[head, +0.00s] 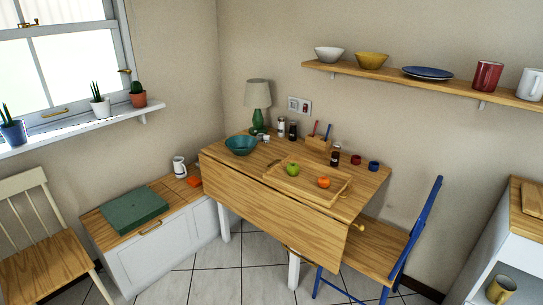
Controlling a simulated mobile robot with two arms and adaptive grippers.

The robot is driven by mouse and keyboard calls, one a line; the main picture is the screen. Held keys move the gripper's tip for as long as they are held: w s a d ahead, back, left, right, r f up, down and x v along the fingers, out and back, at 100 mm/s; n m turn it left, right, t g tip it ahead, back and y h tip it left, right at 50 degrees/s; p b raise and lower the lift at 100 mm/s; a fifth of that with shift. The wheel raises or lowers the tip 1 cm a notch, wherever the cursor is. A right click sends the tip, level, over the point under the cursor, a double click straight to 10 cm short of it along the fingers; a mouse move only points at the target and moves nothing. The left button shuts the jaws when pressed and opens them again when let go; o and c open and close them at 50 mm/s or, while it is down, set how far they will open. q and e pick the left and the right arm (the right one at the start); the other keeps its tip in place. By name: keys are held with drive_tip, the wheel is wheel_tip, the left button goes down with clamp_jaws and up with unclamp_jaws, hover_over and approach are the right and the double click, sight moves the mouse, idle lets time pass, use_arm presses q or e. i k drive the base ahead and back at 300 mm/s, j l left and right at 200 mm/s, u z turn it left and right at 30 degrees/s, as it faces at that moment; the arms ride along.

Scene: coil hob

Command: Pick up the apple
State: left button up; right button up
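A green apple (293,169) sits in a shallow wooden tray (338,197) on the drop-leaf wooden table (225,165). An orange fruit (323,182) lies in the same tray, to the right of the apple and a little nearer. Nothing touches the apple from above. Neither of my grippers shows in the head view.
A teal bowl (241,145), a green lamp (258,97), jars and a dark bottle (335,155) stand around the tray. A blue-framed chair (372,246) is at the table's right. A bench (150,252) is at left. Tiled floor before the table is clear.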

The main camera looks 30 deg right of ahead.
sight(293, 169)
drive_tip(key=i+z, duration=0.4)
drive_tip(key=i+j+z, duration=0.2)
drive_tip(key=z, duration=0.2)
drive_tip(key=i+j+z, duration=0.75)
drive_tip(key=k+l, duration=0.1)
